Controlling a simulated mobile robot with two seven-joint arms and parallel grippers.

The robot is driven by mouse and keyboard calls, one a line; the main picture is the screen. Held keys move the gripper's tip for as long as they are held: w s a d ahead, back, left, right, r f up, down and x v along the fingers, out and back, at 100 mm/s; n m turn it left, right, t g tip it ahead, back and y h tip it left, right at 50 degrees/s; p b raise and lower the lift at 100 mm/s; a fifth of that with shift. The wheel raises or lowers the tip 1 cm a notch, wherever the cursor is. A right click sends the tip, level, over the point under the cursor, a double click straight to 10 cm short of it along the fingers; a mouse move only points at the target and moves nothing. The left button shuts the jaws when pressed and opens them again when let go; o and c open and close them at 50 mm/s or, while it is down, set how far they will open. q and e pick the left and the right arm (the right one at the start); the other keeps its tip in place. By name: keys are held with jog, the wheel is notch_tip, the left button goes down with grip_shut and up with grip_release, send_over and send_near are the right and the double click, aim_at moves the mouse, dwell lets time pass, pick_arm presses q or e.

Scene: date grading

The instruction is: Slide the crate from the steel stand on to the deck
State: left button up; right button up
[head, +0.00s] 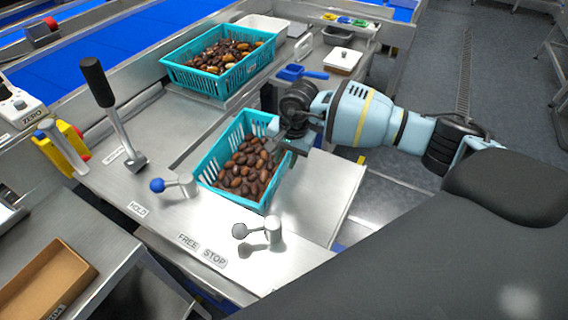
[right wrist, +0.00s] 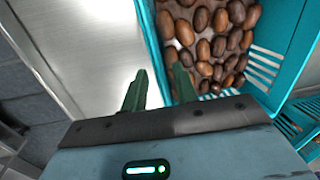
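A teal slatted crate (head: 213,157) of brown dates (head: 246,168) sits on bare steel in the middle of the head view. Which steel part bears it is hard to tell. My right gripper (head: 290,147) is at the crate's right wall. In the right wrist view its two fingers (right wrist: 159,88) stand apart, one outside the wall over bare steel and one over the inside. The crate's wall (right wrist: 152,45) runs between them, with a gap showing beside the outer finger. The steel deck (head: 120,195) lies left of the crate. My left gripper is not in view.
A second teal crate (head: 190,78) of dates stands behind. A cardboard tray (head: 45,285) lies front left. A blue scoop (head: 300,73) lies behind.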

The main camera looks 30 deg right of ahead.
jog(key=shift+s+d+r, duration=0.1)
jog(key=shift+s+r, duration=0.05)
jog(key=shift+r, duration=0.9)
jog(key=shift+s+d+r, duration=0.1)
jog(key=shift+r, duration=0.9)
